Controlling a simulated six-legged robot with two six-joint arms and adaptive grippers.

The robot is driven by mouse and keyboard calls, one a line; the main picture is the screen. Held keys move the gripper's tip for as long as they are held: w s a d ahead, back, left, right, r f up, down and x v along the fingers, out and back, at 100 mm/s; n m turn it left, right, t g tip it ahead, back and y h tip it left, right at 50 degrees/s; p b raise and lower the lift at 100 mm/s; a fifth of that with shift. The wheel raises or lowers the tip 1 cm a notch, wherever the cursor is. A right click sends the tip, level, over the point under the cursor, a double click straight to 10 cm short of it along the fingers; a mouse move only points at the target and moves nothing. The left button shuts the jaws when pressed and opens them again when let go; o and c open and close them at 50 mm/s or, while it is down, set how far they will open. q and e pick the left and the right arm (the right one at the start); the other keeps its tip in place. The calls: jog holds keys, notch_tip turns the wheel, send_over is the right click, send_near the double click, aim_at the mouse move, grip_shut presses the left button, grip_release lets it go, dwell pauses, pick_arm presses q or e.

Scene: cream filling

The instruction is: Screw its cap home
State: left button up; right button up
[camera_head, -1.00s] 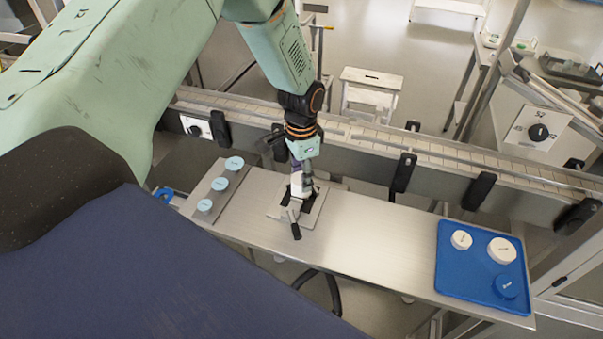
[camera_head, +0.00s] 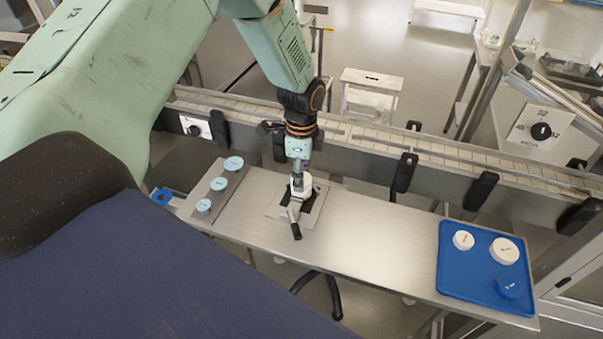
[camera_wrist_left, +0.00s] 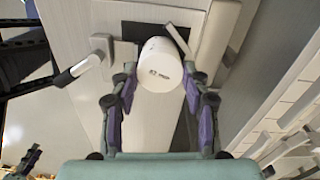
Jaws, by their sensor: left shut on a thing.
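A white round cap (camera_wrist_left: 160,64) with small dark print on its top sits between the fingers of my left gripper (camera_wrist_left: 160,76) in the wrist view. My left gripper (camera_head: 301,182) is shut on it and points down over the fixture in the head view. The fixture (camera_head: 281,210) is a pale plate with a dark strip and a clamp with a dark handle (camera_head: 296,232). The cap hides what lies under it, so I cannot tell how it sits on a jar. My right gripper is not in view.
Several jars with light blue tops (camera_head: 219,184) stand on a grey plate at the table's left end. A blue tray (camera_head: 463,280) at the right holds two white caps and a blue one. The steel table (camera_head: 370,240) between is clear. A conveyor (camera_head: 360,140) runs behind.

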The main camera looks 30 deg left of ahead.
pick_arm(q)
jog(key=m, duration=0.4)
jog(key=o, duration=1)
jog(key=n+p, duration=0.1)
jog(key=n, duration=0.2)
jog(key=shift+n+p, duration=0.7)
jog(key=shift+n, duration=0.5)
